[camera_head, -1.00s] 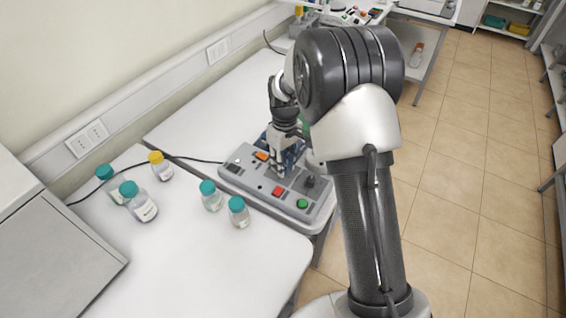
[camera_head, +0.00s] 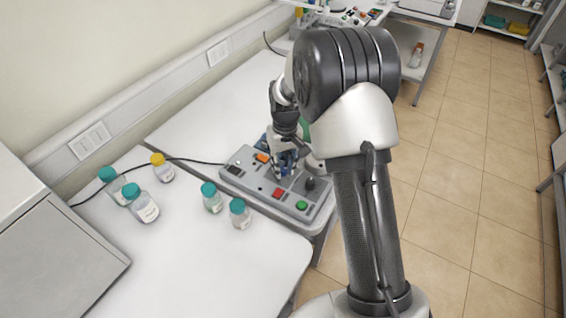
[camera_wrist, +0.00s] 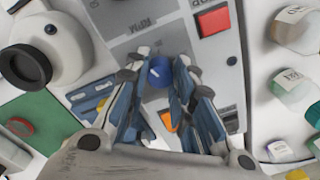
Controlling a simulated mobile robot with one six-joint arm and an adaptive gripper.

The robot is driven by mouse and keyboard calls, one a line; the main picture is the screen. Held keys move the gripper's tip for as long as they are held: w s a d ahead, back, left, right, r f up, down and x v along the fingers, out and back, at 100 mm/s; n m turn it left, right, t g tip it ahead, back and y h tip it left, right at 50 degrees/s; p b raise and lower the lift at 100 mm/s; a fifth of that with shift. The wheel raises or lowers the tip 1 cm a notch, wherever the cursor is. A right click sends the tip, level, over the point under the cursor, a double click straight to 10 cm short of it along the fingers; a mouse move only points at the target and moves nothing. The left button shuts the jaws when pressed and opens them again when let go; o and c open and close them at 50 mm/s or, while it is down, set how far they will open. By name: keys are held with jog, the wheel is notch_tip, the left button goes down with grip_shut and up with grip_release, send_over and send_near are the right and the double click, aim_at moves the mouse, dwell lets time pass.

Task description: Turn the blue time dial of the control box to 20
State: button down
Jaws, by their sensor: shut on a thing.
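The grey control box (camera_head: 241,180) lies on the white table in the head view, with a black cable at its back left. In the wrist view the blue time dial (camera_wrist: 160,72) sits between the fingertips of my gripper (camera_wrist: 160,70). My gripper is shut on the dial, with one finger on each side. A light pointer mark shows on the dial, but the scale around it is too hidden to read. In the head view my gripper (camera_head: 284,166) stands over the middle of the box and hides the dial.
On the box are a red button (camera_head: 278,193), a green button (camera_head: 302,205), an orange switch (camera_head: 262,157) and a black knob (camera_head: 310,183). Several capped bottles, one with a teal cap (camera_head: 240,213), stand left of the box. A white round device (camera_wrist: 50,50) stands close beside my gripper.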

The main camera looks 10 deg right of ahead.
aim_at(284, 169)
jog(key=m+p, duration=0.1)
jog(key=m, duration=0.3)
jog(key=shift+r, duration=0.1)
jog(key=shift+m+p, duration=0.5)
jog(key=shift+m, duration=1.3)
jog(key=c, duration=1.3)
grip_release()
jog(key=shift+c, duration=0.2)
notch_tip(284, 169, up, 12)
jog(key=shift+s+d, duration=0.15)
